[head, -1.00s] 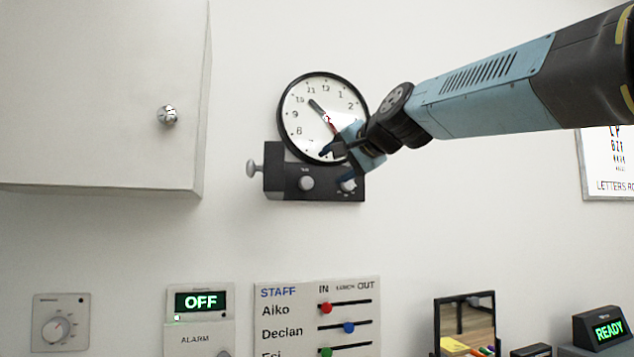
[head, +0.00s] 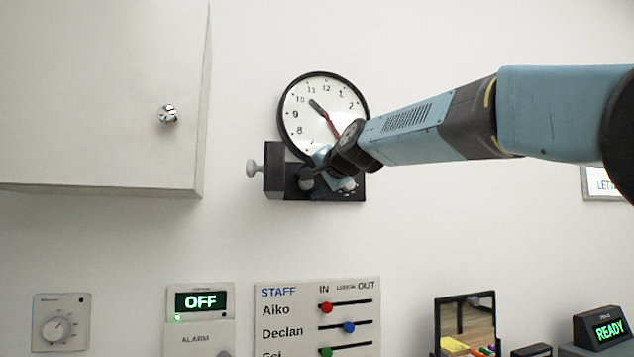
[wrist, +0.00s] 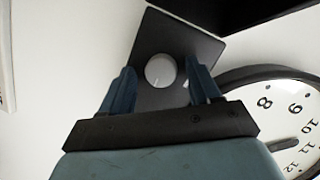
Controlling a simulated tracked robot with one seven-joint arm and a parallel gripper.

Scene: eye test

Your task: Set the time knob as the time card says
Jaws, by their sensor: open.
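A round clock (head: 308,128) with a black rim hangs on the wall. A dark hand points between 10 and 11, and a red hand points down right. Below it is a dark control box (head: 285,193) with a grey round knob (head: 306,184) on its front. In the wrist view the grey knob (wrist: 160,70) sits between the two blue fingers of my gripper (wrist: 160,72), with gaps on both sides. My gripper (head: 309,176) is open and covers part of the box's right side. I cannot read the label by the knob. I see no time card.
A grey side knob (head: 254,169) sticks out left of the box. A white cabinet (head: 90,100) hangs at the left. Below are a dial panel (head: 61,322), an OFF display (head: 200,301), a staff board (head: 290,330), a mirror (head: 465,320) and a READY display (head: 603,329).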

